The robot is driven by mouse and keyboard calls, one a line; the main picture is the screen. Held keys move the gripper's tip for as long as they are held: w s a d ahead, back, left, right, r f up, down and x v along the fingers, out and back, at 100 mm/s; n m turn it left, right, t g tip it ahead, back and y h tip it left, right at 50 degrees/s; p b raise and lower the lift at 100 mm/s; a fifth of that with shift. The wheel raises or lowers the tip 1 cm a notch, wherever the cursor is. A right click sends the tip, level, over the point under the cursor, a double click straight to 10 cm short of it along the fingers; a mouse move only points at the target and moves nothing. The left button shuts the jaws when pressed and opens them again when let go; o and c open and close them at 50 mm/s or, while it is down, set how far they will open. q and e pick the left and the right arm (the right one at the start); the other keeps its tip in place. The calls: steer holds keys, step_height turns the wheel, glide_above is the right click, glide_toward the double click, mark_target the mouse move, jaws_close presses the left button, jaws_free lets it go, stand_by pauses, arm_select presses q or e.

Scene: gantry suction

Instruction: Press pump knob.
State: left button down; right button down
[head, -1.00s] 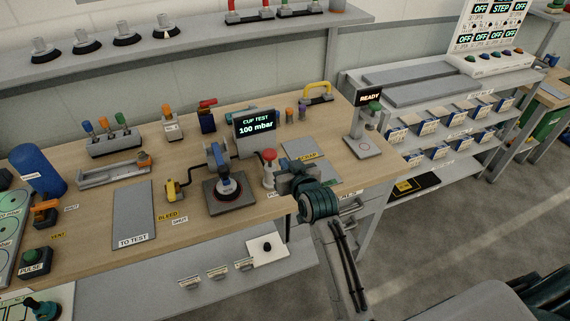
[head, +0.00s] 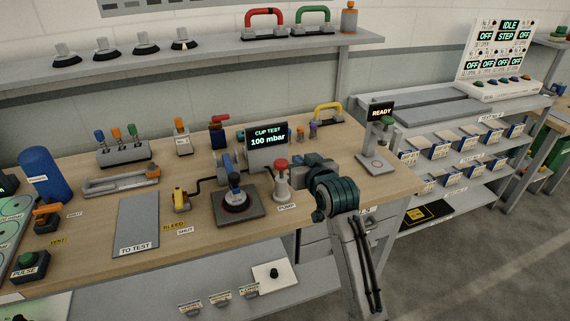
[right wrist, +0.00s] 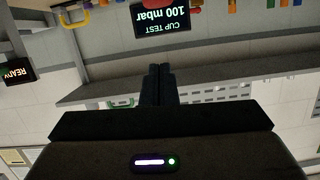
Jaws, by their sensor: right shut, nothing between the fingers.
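The pump (head: 282,188) stands on the bench with its red knob (head: 281,163) on top and a PUMP label in front. The knob looks raised. My right gripper (head: 304,172) is just right of the pump, its fingers hard to make out against the wrist. In the right wrist view its two dark fingertips (right wrist: 158,72) are together and empty. A red shape at that view's top edge (right wrist: 155,3) may be the knob. I cannot tell whether the gripper touches the pump. My left gripper is not in view.
The CUP TEST display (head: 267,142) reads 100 mbar and stands behind the pump. A suction cup on a dark plate (head: 262,208) is left of it. The READY station (head: 376,163) stands to the right. The TO TEST pad (head: 138,220) is bare.

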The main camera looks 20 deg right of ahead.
steer(key=p, duration=0.3)
glide_above(281, 164)
steer(key=s+d, duration=0.1)
steer(key=s, duration=0.1)
steer(key=f, duration=0.3)
steer(key=f+p, duration=0.1)
steer(key=f, duration=0.2)
steer(key=shift+w+f+p, duration=0.25)
steer(key=shift+w+p, duration=0.05)
steer(key=shift+p, duration=0.05)
